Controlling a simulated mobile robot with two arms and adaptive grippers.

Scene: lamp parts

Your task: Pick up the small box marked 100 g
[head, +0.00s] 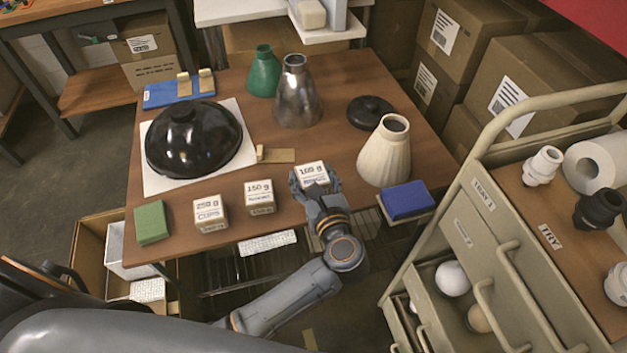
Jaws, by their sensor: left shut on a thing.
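The small white box marked 100 g (312,173) is at the front of the brown table, right of two similar boxes. My left gripper (316,184) reaches up from below and is shut on this box, with a finger at each side. The gripper hides the box's lower part, so I cannot tell if it touches the table. A box marked 150 g (260,197) stands to its left, and another labelled box (210,214) stands further left. My right gripper is not in view.
A cream cone shade (384,155) and a blue pad (405,201) are right of the gripper. A black dome (193,140) lies on a white sheet behind the left boxes. A small wooden piece (276,155) lies close behind. A drawer cart (470,225) stands at right.

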